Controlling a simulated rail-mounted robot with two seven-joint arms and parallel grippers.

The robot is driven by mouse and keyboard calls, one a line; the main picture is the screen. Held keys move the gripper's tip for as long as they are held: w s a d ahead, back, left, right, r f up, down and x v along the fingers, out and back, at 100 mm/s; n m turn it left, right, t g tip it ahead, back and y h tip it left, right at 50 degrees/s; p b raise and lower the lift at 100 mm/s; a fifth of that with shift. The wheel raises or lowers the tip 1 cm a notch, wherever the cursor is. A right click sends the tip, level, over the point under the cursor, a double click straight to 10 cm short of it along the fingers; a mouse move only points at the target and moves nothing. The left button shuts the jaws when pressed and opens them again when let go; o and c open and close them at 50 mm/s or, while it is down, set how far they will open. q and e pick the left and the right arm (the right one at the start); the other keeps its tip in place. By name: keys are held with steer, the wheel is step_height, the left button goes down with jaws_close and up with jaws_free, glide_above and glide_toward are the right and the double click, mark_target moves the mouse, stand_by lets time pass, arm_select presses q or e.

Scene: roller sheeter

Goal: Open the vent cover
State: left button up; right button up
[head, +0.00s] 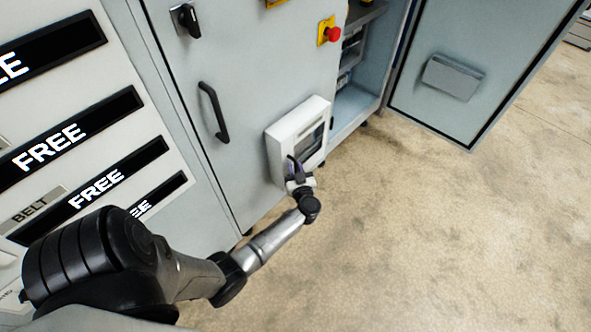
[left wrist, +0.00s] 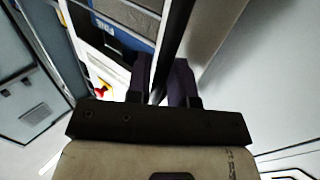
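A white box-like vent cover (head: 283,140) with a dark window stands out from the lower part of the grey cabinet door. My left gripper (head: 296,170) is at its lower front edge. In the left wrist view the two purple fingers of this gripper (left wrist: 161,82) are a small distance apart, one on each side of a thin dark strip or edge. I cannot tell if they press on it. The fingertips are partly hidden in the head view. My right gripper is in neither view.
The cabinet door carries a black handle (head: 214,111) and a black rotary knob (head: 186,20). A red button (head: 333,34) sits above the cover. An open grey door (head: 480,50) stands at right beside the open cabinet. The concrete floor (head: 430,240) is clear.

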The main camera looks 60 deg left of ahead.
arm_select(q)
jaws_close()
stand_by(0.5)
